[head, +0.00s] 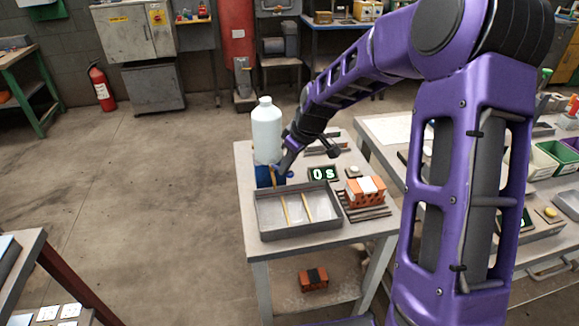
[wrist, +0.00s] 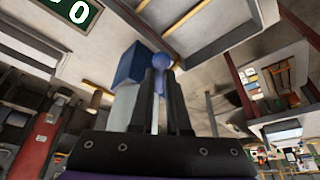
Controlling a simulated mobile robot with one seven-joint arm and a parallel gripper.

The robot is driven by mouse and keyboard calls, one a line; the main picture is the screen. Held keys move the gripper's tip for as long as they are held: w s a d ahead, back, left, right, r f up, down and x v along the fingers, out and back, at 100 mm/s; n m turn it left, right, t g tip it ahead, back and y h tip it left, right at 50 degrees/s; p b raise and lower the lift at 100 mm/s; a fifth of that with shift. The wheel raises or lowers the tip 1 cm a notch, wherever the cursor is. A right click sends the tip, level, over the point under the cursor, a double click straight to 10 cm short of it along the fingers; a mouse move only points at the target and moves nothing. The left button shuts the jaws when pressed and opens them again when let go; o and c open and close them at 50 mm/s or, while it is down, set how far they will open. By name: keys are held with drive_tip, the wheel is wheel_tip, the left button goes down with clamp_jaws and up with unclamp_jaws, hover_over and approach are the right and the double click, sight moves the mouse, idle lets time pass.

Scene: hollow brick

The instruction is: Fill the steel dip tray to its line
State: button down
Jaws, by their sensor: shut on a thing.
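The grey steel dip tray (head: 270,235) sits at the front of the small table, with two yellowish strips in it. Its inside looks pale; I cannot make out a line or the liquid level. Behind it stands a white bottle (head: 267,128) on a blue base (head: 264,176). A small blue tap-like part (head: 290,174) sticks out beside the base. My gripper (head: 284,164) reaches down there, right of the bottle. In the wrist view, the fingers (wrist: 163,75) are shut on the blue part (wrist: 160,60), close to the blue base (wrist: 138,64). The fingers partly hide it.
A display (head: 323,174) reading "0 s" stands right of the base. An orange brick with a white band (head: 365,191) rests on a dark rack right of the tray. Another brick (head: 313,279) lies on the lower shelf. A second table (head: 385,128) stands at right. Floor at left is clear.

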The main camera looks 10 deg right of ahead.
drive_tip(key=m, duration=0.1)
drive_tip(key=a+m+h+b, duration=0.1)
drive_tip(key=m, duration=0.1)
drive_tip(key=s+a+m+t+b, duration=0.1)
drive_tip(key=shift+m+h, duration=0.3)
drive_tip(key=shift+m, duration=0.1)
drive_tip(key=shift+s, duration=0.1)
drive_tip(key=c, duration=1.2)
unclamp_jaws()
drive_tip(key=shift+o, duration=0.2)
drive_tip(key=p+v, duration=0.2)
drive_tip(key=v, duration=1.5)
drive_tip(key=shift+r, duration=0.25)
drive_tip(key=shift+a, duration=0.1)
